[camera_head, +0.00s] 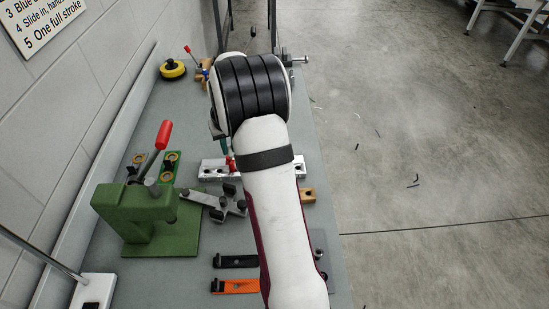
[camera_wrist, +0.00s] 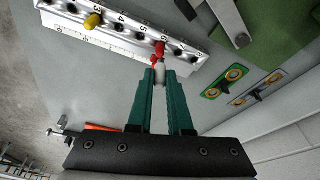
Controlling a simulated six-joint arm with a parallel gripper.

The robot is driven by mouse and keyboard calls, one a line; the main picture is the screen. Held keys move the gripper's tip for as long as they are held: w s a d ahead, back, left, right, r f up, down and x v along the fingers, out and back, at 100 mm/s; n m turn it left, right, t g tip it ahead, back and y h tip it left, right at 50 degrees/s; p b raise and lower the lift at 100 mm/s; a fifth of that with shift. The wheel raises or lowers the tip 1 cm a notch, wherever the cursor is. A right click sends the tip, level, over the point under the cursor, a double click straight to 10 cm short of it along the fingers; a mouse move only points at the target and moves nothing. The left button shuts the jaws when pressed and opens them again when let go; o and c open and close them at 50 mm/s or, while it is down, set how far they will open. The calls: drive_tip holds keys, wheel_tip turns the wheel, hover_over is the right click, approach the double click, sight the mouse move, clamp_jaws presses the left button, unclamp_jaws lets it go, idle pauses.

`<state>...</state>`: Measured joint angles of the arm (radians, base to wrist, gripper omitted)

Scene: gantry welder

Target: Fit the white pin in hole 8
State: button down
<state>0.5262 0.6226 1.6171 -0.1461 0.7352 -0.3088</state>
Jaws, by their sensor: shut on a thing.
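My gripper (camera_wrist: 159,72) has green fingers shut on the white pin (camera_wrist: 160,75), with only a small part of the pin showing between the fingertips. They are close to the silver rail of numbered holes (camera_wrist: 62,22), at its higher-numbered end. A red pin (camera_wrist: 158,45) stands in the rail just beyond the fingertips. A yellow pin (camera_wrist: 92,20) stands by number 3. In the head view my arm hides much of the rail (camera_head: 209,172).
A green press with a red handle (camera_head: 135,210) stands left on the bench. A green plate (camera_wrist: 222,83) lies near the rail's end. A grey clamp (camera_head: 215,203), black strip (camera_head: 236,261) and orange strip (camera_head: 236,286) lie nearer. A yellow round thing (camera_head: 173,69) sits farther back.

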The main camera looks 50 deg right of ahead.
drive_tip(key=w+a+f+n+y, duration=0.1)
drive_tip(key=w+a+n, duration=0.4)
drive_tip(key=w, duration=0.2)
drive_tip(key=shift+d+f, duration=0.15)
drive_tip(key=shift+f, duration=2.6)
drive_tip(key=shift+f, duration=1.1)
drive_tip(key=c, duration=0.8)
unclamp_jaws()
drive_tip(key=shift+o, duration=0.2)
